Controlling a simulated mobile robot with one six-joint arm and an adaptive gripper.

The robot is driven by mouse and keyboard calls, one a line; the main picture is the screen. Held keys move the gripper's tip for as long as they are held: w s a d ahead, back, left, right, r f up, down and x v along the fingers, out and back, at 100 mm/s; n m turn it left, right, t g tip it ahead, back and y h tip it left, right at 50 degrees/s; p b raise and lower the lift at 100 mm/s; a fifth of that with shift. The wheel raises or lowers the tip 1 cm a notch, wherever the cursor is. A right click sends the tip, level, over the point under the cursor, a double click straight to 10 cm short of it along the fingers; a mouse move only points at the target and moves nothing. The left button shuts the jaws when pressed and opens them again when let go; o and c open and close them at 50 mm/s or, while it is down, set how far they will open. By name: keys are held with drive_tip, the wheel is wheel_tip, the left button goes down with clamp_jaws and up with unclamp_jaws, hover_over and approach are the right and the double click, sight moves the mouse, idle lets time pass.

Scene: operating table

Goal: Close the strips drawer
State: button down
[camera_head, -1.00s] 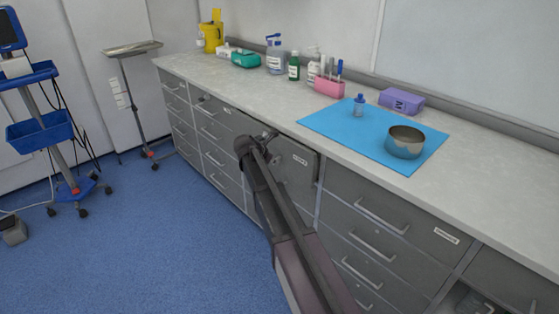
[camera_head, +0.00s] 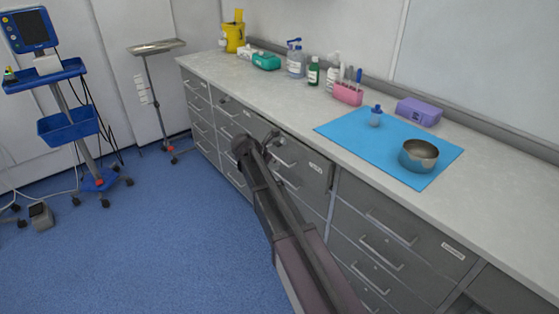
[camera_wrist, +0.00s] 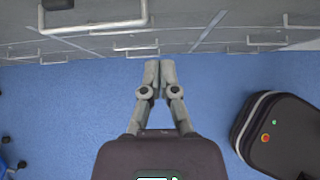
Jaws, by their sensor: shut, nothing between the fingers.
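A grey drawer (camera_head: 308,169) with a small white label stands out from the cabinet front below the blue mat, so it looks partly open. The label is too small to read, so I cannot confirm that it is the strips drawer. My gripper (camera_head: 272,136) is at that drawer's far left end, partly hidden by my own wrist. In the wrist view my gripper (camera_wrist: 160,66) has its two fingers together with nothing between them. A drawer handle (camera_wrist: 95,24) shows beyond the fingertips at upper left. I cannot tell whether the fingers touch the drawer.
The worktop (camera_head: 260,95) carries a blue mat (camera_head: 345,133) with a metal bowl (camera_head: 418,157) and a small bottle (camera_head: 376,118). Bottles and boxes stand at the back. A monitor trolley (camera_head: 66,127) and a tray stand (camera_head: 157,47) are at left. The blue floor between is clear.

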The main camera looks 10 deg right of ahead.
sight(309, 170)
drive_tip(key=shift+s+a, duration=0.1)
idle(0.5)
drive_tip(key=s+f+t+h+b, duration=0.4)
drive_tip(key=s+f+h+b, duration=0.2)
drive_tip(key=b, duration=1.5)
drive_tip(key=shift+f+h, duration=0.85)
drive_tip(key=shift+h, duration=0.15)
drive_tip(key=x, duration=1.4)
drive_tip(key=shift+r, duration=0.1)
drive_tip(key=shift+w, duration=0.2)
